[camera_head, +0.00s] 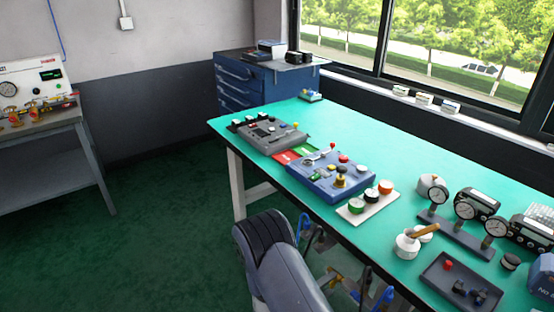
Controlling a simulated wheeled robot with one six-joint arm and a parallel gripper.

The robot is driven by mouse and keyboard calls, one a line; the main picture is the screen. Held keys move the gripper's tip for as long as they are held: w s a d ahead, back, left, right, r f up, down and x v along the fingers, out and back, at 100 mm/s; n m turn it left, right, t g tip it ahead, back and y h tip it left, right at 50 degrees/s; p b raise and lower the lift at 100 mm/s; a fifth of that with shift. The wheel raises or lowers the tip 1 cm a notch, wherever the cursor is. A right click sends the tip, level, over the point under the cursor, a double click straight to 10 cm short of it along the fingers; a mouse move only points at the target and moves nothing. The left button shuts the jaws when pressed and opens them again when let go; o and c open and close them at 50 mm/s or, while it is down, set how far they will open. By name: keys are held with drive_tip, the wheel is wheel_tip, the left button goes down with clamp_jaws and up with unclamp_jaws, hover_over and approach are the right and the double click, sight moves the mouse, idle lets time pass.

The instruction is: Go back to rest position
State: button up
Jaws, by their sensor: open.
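My grey arm (285,273) rises from the bottom of the head view, in front of the near edge of the green-topped workbench (420,140). My gripper (345,263) shows in part beside the arm, low at the bench's front edge. Its jaws are apart, and I see nothing held between them. Its fingertips are small and partly hidden. On the bench stand a blue control box (330,178) with coloured knobs and a grey control box (267,134). Both are apart from my gripper.
A white plate with round knobs (367,203), pressure gauges (465,208), a white pot with a wooden handle (407,246) and a dark tray (460,283) crowd the bench's right part. A blue drawer cabinet (240,85) and a grey side table (45,127) stand behind. Green floor (160,220) at left is clear.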

drive_tip(key=shift+a, duration=0.1)
idle(0.3)
drive_tip(key=v, duration=1)
drive_tip(key=x, duration=1)
drive_tip(key=shift+m, duration=0.4)
drive_tip(key=m+b, duration=0.1)
drive_tip(key=m, duration=0.2)
drive_tip(key=shift+m, duration=0.4)
drive_tip(key=m, duration=0.4)
drive_tip(key=shift+m, duration=0.3)
drive_tip(key=m, duration=0.4)
drive_tip(key=shift+m, duration=0.3)
drive_tip(key=m, duration=0.4)
